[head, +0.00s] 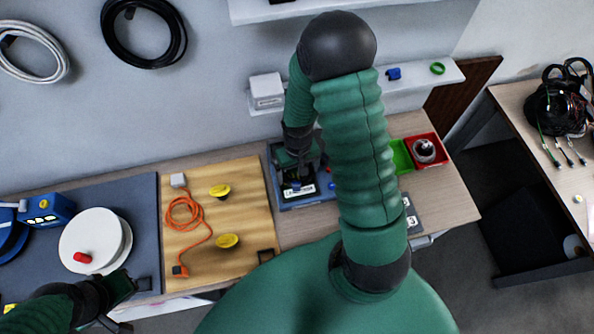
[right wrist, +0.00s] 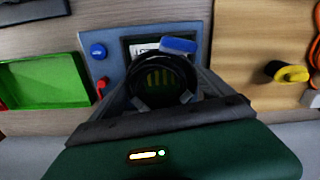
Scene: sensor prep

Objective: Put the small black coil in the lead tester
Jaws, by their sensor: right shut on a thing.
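The lead tester is a blue box on the bench, below the wall shelf in the head view (head: 318,198). In the right wrist view its blue face (right wrist: 112,68) shows a round blue button, a red part and a dark display. My right gripper (right wrist: 163,98) is shut on the small black coil (right wrist: 135,78), which is held in front of the tester face; whether it touches is unclear. Yellow strips show through the ring. In the head view my right gripper (head: 298,183) is over the tester and hides the coil. My left gripper (head: 140,285) is at the lower left, its jaws unclear.
A green bin (head: 401,156) and a red bin (head: 432,150) with a grey coil stand right of the tester. A wooden board (head: 205,250) with an orange cord and yellow knobs lies left. A white reel (head: 93,238) is further left. Larger coils hang on the wall.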

